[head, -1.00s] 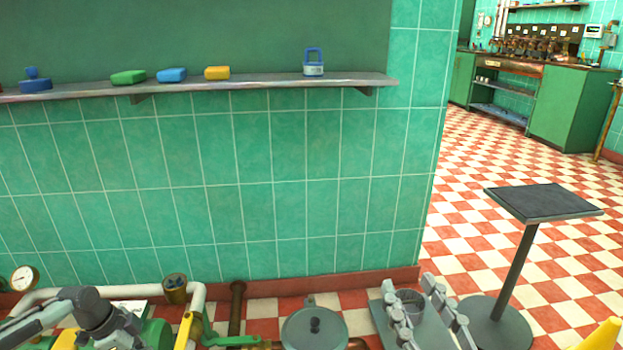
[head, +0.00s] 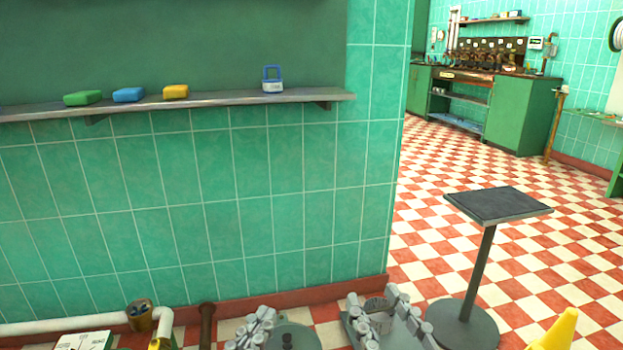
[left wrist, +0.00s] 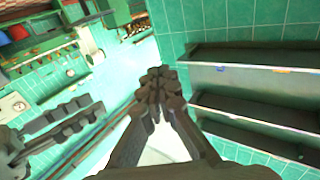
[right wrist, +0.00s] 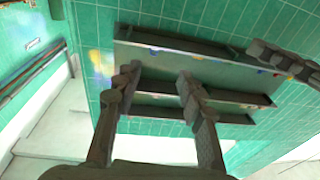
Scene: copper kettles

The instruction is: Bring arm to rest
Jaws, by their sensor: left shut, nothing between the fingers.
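My left gripper (head: 258,328) is at the bottom edge of the head view, in front of a grey round lid-like thing with a knob (head: 287,341). Its fingers are shut together with nothing between them in the left wrist view (left wrist: 158,85). My right gripper (head: 392,312) is to its right in the head view. Its fingers stand apart and empty in the right wrist view (right wrist: 158,80). Both grippers point upward and away, side by side and apart. The arms behind them are mostly below the head view.
A wall shelf (head: 220,106) holds green, blue and yellow blocks and a blue-handled item (head: 273,80). A grey stand (head: 500,203) is at right, with a yellow cone (head: 555,332) nearby. A white pipe (head: 70,327) runs low at left. Checkered floor is open beyond the stand.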

